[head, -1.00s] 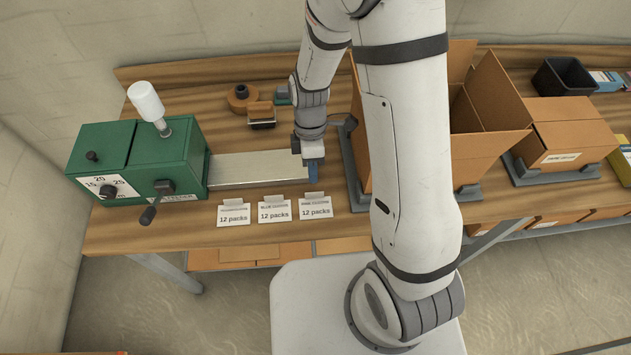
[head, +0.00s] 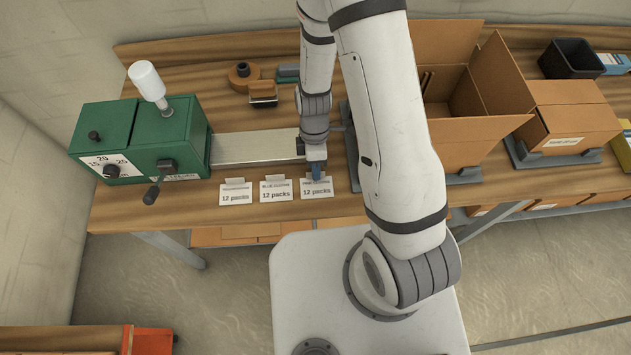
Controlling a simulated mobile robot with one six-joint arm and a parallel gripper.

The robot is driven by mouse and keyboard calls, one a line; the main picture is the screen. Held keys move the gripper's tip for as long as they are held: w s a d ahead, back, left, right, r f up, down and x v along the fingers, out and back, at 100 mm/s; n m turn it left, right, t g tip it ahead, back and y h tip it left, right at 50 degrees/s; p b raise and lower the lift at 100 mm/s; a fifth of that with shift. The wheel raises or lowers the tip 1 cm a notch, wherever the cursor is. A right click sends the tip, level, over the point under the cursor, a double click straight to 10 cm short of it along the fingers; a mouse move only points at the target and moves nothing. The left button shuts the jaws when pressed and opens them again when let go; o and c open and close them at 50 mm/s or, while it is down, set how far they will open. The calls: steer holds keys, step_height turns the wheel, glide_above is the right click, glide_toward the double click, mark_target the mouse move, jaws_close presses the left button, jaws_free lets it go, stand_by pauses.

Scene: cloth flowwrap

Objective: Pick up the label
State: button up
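Three white label cards lie in a row along the front of the wooden bench, each marked "12 packs": the left label (head: 236,195), the middle label (head: 275,194) and the right label (head: 317,190). Their smaller top lines are hard to read. My gripper (head: 316,174) points down at the top edge of the right label. Its blue fingertips overlap that label's upper tab in the view. I cannot tell whether they touch it or whether the fingers are apart.
A green machine (head: 138,139) with a crank and metal chute (head: 254,148) stands at left. An open carton (head: 452,125) stands right of my arm, with a smaller carton (head: 567,129) beyond. A tape roll (head: 242,76) lies behind. The bench (head: 190,213) ends just in front of the labels.

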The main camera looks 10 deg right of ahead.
jaws_close()
steer(key=shift+r, duration=0.15)
